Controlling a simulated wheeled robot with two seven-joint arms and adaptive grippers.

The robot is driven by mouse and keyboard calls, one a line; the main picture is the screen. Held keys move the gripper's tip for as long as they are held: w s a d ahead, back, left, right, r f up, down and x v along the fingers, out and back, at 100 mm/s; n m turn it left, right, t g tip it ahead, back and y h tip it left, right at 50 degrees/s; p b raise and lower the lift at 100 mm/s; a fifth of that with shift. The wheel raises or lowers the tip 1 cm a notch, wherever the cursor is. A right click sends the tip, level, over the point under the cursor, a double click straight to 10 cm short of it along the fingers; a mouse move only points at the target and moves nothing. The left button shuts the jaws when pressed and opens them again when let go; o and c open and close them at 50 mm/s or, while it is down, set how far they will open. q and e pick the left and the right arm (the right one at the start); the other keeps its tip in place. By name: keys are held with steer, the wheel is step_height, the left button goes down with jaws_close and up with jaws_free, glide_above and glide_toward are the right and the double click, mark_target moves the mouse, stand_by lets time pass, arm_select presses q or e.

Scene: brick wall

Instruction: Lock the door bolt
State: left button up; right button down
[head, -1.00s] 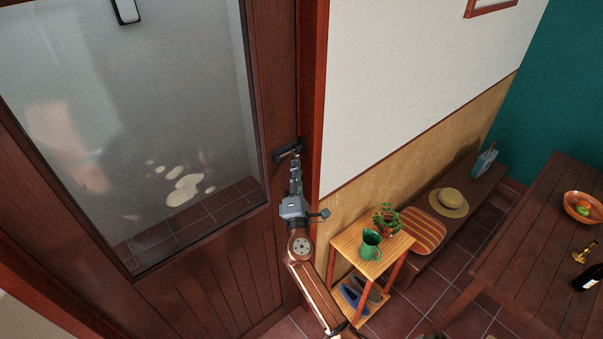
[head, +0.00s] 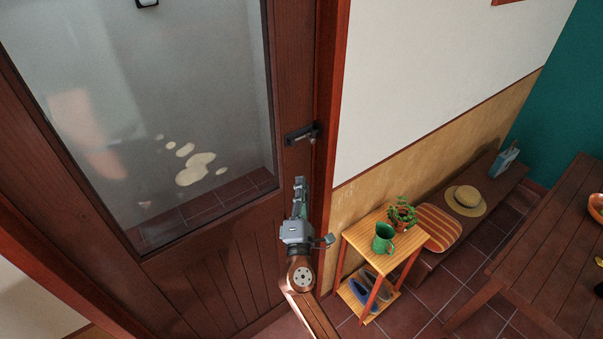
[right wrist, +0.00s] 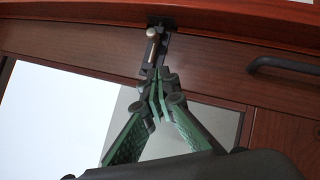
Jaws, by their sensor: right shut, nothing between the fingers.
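The dark door bolt (head: 301,133) sits near the right edge of the brown wooden door (head: 285,60), beside the red-brown frame. In the right wrist view the bolt (right wrist: 151,55) shows a pale knob and reaches toward a dark bracket by the frame. I cannot tell whether its rod sits inside the bracket. My right gripper (head: 299,181) is below the bolt in the head view, apart from it. In the right wrist view its green-padded fingers (right wrist: 159,75) meet at the tips, empty, and overlap the bolt's near end in the picture. My left gripper is not in view.
A dark door handle (right wrist: 285,66) is right of the bolt in the right wrist view. A small wooden shelf (head: 365,238) with a green jug (head: 383,239) and a plant stands right of my arm. A bench (head: 505,183) and a table (head: 550,240) are farther right.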

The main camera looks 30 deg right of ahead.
steer(key=shift+v, duration=1.1)
steer(key=shift+a, duration=0.1)
